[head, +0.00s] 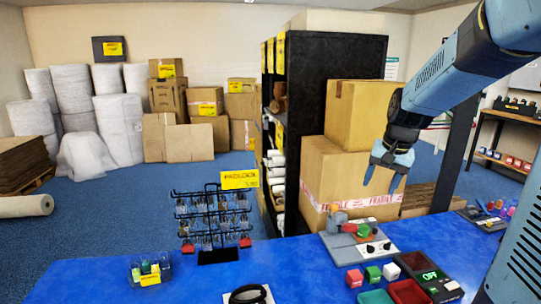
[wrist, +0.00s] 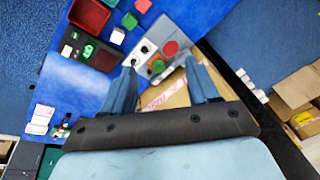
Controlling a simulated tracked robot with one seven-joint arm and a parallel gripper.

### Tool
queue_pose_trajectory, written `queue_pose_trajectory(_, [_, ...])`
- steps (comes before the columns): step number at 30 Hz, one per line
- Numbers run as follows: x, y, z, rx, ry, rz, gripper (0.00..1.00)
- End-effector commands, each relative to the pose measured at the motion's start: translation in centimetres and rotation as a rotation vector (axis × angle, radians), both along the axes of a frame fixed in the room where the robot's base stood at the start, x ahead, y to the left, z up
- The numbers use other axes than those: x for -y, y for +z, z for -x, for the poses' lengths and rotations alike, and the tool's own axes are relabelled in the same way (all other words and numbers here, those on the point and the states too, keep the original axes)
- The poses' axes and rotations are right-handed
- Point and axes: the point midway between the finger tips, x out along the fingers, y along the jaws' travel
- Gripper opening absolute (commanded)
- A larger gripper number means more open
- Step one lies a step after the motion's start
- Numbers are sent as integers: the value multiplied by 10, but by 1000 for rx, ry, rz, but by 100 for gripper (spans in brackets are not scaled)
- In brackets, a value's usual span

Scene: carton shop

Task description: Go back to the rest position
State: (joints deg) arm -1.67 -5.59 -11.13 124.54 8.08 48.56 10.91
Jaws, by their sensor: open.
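My gripper (head: 381,183) hangs in the air at the right of the head view, in front of the stacked cartons and above the back edge of the blue counter (head: 250,268). In the wrist view its two blue fingers (wrist: 165,88) stand wide apart with nothing between them. The gripper is open and empty. My arm reaches in from the upper right of the head view.
On the counter are a grey device (head: 362,243), several small blocks (head: 373,274), a rack of hanging padlocks (head: 214,222), a small clear tray (head: 150,269) and a black ring (head: 248,294). Large cartons (head: 345,180) and a black shelf (head: 333,70) stand behind.

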Motion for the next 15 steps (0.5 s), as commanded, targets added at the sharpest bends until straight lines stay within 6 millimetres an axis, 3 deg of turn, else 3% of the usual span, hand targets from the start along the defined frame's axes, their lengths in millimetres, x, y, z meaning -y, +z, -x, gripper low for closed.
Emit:
queue_pose_trajectory(6, [-17,29,51,69,99,31,60])
queue_pose_trajectory(15, [-36,51,121,157,228,99,60])
